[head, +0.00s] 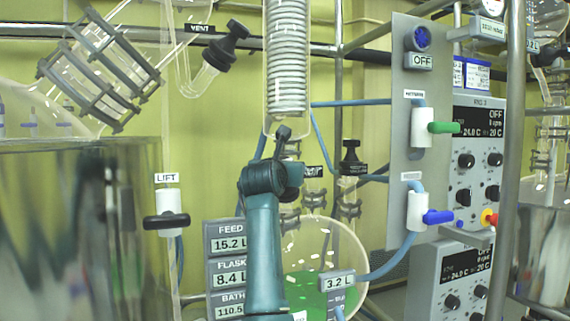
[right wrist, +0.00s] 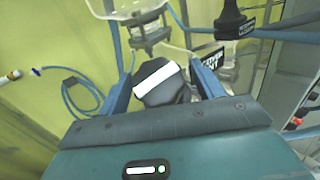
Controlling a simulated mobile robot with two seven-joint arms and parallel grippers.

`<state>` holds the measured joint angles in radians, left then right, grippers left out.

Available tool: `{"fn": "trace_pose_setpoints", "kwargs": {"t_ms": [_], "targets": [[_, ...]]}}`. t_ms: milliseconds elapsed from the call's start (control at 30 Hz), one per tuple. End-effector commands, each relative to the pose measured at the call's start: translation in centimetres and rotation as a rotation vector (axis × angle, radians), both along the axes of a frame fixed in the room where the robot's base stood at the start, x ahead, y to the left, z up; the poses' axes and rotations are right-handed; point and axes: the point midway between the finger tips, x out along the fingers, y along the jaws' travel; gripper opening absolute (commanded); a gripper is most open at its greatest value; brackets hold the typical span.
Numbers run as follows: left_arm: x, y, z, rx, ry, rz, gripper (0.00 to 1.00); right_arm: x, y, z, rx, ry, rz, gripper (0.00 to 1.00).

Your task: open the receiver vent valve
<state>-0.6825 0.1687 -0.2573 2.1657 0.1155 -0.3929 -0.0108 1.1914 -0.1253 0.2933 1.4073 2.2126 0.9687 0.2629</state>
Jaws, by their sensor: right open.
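The receiver vent valve shows in the right wrist view as a dark knob (right wrist: 160,84) with a white bar across its top. A partly hidden black label (right wrist: 213,60) beside it ends in what looks like "VENT". My right gripper (right wrist: 164,62) is open, one blue finger on each side of the knob. I cannot tell whether either finger touches it. In the head view my teal right arm rises from the bottom centre and hides the knob and the fingers. My left gripper is not in view.
Another black valve (head: 351,158) stands just right, also close in the wrist view (right wrist: 230,20). A glass coil condenser (head: 287,60) hangs above my arm. The round receiver flask (head: 345,250) with green liquid is behind it. Blue hoses (head: 385,262) run to the valve panel (head: 400,70).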

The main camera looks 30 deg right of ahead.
Motion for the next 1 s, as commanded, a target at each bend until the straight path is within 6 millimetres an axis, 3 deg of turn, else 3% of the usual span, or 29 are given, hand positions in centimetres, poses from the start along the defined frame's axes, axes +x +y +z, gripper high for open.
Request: {"fn": "trace_pose_setpoints", "kwargs": {"t_ms": [467, 1000], "targets": [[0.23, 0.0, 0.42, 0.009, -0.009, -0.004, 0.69, 1.05, -1.09, -0.02, 0.001, -0.001, -0.001, 0.67], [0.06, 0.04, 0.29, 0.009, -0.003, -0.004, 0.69, 1.04, -1.06, -0.04, 0.0, 0.0, -0.001, 0.23]]}}
